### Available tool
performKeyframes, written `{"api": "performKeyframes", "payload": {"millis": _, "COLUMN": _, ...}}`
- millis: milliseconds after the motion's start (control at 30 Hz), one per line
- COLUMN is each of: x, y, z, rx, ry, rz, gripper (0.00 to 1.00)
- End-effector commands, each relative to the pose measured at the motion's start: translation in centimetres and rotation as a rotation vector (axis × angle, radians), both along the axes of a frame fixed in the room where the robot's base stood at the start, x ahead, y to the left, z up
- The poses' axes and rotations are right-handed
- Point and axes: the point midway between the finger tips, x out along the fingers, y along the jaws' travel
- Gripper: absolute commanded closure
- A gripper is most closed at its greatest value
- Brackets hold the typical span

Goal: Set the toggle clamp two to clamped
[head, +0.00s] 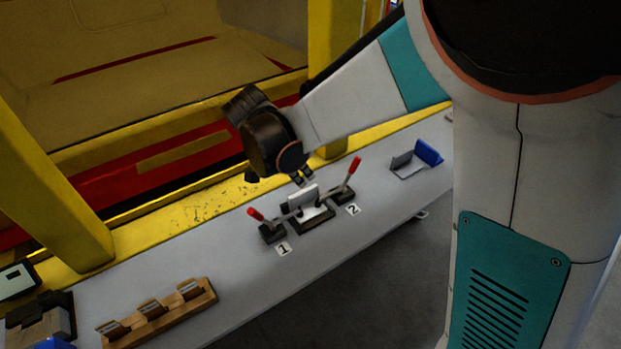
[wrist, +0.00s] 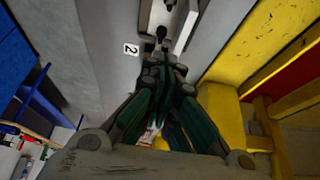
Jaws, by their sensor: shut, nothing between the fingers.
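Toggle clamp two (head: 345,194) sits on the grey bench beside the label "2" (head: 352,209). Its red-tipped handle (head: 355,165) stands up and leans to the right in the head view. Toggle clamp one (head: 271,233), with its red-tipped handle (head: 256,214) leaning left, is at the other end of a dark fixture (head: 312,222) holding an upright metal plate (head: 303,199). My gripper (head: 304,179) is shut and empty, just behind the plate and left of clamp two's handle. In the wrist view my fingers (wrist: 167,72) hide much of the clamp area; the label "2" (wrist: 131,49) shows.
A blue-and-grey bracket (head: 418,158) stands farther right on the bench. A wooden rack (head: 160,314) with several pieces lies at the near left. Yellow posts and a rail (head: 190,207) run along the back edge. Bare bench surface (head: 240,295) lies in front.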

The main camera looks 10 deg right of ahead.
Motion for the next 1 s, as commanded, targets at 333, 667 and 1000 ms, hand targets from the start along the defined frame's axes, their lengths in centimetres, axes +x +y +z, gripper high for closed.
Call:
{"api": "performKeyframes", "payload": {"millis": 333, "x": -1.3, "y": 2.8, "z": 3.1, "rx": 0.000, "ry": 0.000, "rz": 0.001, "gripper": 1.00}}
{"api": "performKeyframes", "payload": {"millis": 667, "x": -1.3, "y": 3.0, "z": 3.2, "rx": 0.000, "ry": -0.001, "rz": 0.000, "gripper": 1.00}}
{"api": "performKeyframes", "payload": {"millis": 1000, "x": -0.9, "y": 3.0, "z": 3.6, "rx": 0.053, "ry": 0.031, "rz": -0.011, "gripper": 1.00}}
